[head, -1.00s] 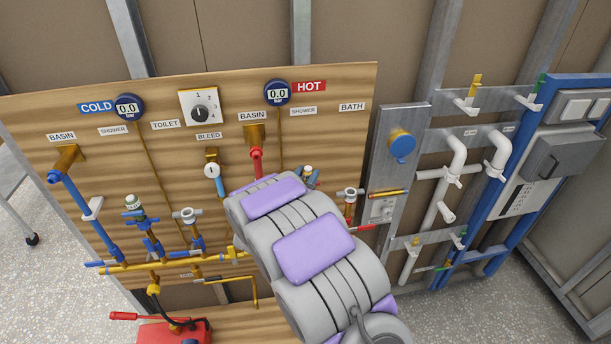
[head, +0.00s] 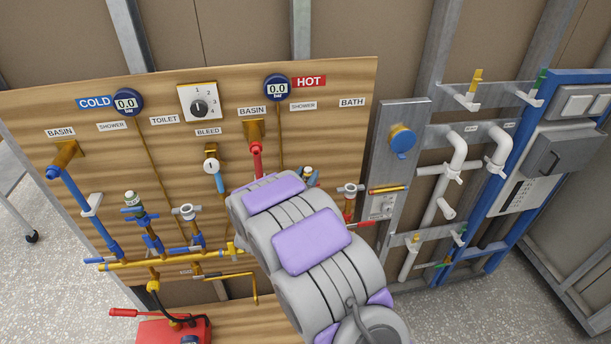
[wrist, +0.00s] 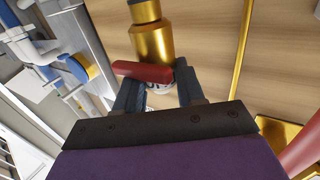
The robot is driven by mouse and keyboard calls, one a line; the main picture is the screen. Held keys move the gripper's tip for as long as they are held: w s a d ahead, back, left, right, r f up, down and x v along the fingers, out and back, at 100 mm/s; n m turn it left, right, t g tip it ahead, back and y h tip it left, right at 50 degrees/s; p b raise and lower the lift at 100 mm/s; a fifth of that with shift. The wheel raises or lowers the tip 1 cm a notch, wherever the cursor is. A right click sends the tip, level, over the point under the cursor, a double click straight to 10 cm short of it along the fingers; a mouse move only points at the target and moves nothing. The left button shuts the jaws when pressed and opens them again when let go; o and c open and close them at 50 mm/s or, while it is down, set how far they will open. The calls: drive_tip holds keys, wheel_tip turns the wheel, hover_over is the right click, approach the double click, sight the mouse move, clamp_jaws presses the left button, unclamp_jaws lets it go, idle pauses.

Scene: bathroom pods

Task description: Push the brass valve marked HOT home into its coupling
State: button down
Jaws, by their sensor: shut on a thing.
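In the wrist view my gripper (wrist: 158,86) is closed around the lower end of a brass valve (wrist: 152,42) with a red lever (wrist: 143,72). The lever lies across the valve just beyond the fingers. A pale rounded part shows between the fingers. A dark grey end shows at the valve's top, cut by the frame edge, so I cannot tell how it sits in its coupling. In the head view my arm hides the gripper and the held valve. The red HOT sign (head: 309,82) is at the board's upper right.
The wooden board (head: 330,120) carries a red pipe (head: 256,165), a bleed gauge (head: 211,166) and blue cold pipes (head: 85,212). A metal panel with a blue-and-brass knob (head: 402,139) stands to the right. A red box (head: 175,330) is at lower left.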

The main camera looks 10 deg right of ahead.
drive_tip(key=shift+f, duration=0.6)
drive_tip(key=c, duration=0.6)
unclamp_jaws()
drive_tip(key=p+v, duration=0.1)
drive_tip(key=v, duration=1.6)
drive_tip(key=shift+a, duration=0.2)
drive_tip(key=shift+s, duration=0.15)
